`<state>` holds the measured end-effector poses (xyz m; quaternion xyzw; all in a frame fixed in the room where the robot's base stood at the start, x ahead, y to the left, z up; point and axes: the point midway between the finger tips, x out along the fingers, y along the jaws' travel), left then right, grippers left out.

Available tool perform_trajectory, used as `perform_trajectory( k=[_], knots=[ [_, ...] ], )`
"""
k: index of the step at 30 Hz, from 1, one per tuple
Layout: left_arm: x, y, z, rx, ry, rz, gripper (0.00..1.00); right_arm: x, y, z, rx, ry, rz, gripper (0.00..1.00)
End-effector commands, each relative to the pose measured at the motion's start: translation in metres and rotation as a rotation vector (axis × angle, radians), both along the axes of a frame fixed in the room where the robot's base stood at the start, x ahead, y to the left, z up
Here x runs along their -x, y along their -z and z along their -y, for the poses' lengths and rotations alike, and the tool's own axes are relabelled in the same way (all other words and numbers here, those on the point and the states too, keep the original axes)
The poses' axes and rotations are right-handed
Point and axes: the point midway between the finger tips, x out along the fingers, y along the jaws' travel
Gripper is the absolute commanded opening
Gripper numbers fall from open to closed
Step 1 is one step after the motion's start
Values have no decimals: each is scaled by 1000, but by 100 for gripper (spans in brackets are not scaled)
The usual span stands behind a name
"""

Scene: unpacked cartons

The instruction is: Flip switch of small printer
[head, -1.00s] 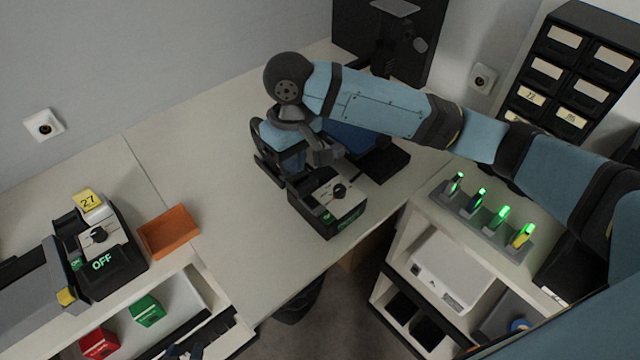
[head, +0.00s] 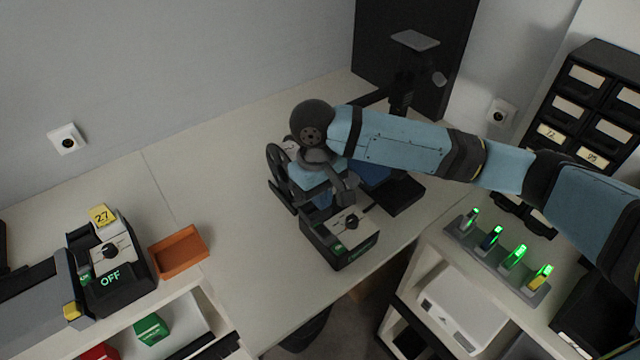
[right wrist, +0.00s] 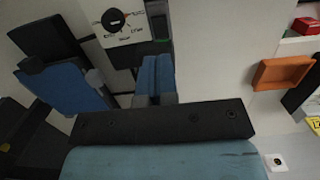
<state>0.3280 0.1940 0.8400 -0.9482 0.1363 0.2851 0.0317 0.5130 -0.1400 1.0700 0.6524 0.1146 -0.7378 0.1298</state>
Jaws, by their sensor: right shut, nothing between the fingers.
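The small printer (head: 352,250) is a black box with a white top panel, a dark round knob and green lit text on its front, too small to read. It stands near the table's front edge. Its panel and knob (right wrist: 113,19) also show at the top of the right wrist view. My right gripper (head: 322,200) is shut and empty, just behind the panel; the arm partly hides it. In the right wrist view its blue fingers (right wrist: 156,72) lie together beside the panel. I cannot tell whether they touch the printer.
A second black device (head: 115,275) reading OFF, with a yellow 27 tag, stands at left beside an orange tray (head: 180,250). A rack with several green-lit sticks (head: 490,262) is at right. A blue-topped black stand (head: 395,190) is close behind the printer. The table's middle-left is clear.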

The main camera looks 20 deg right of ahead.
Motion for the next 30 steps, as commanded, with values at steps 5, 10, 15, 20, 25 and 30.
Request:
perform_trajectory(
  k=[5, 10, 15, 20, 25, 30],
  knots=[
    [0, -2, 0, 0, 0, 0, 43, 5, 39, 2, 2, 0, -2, 0],
    [0, -4, 0, 1, -1, 0, 43, 8, 66, 4, 2, 1, -1, 0],
    [0, -5, 1, 1, 0, 0, 43, 9, 81, 4, 1, 0, 0, 0],
    [0, -5, 1, 1, 0, 0, 43, 10, 85, 4, -1, 0, 2, 0],
    [0, -5, 1, 2, 0, -1, 43, 10, 85, 4, 0, 0, 1, 0],
    [1, -10, 1, 2, 0, -3, 43, 12, 85, 4, -7, 0, 17, 0]
  ],
)
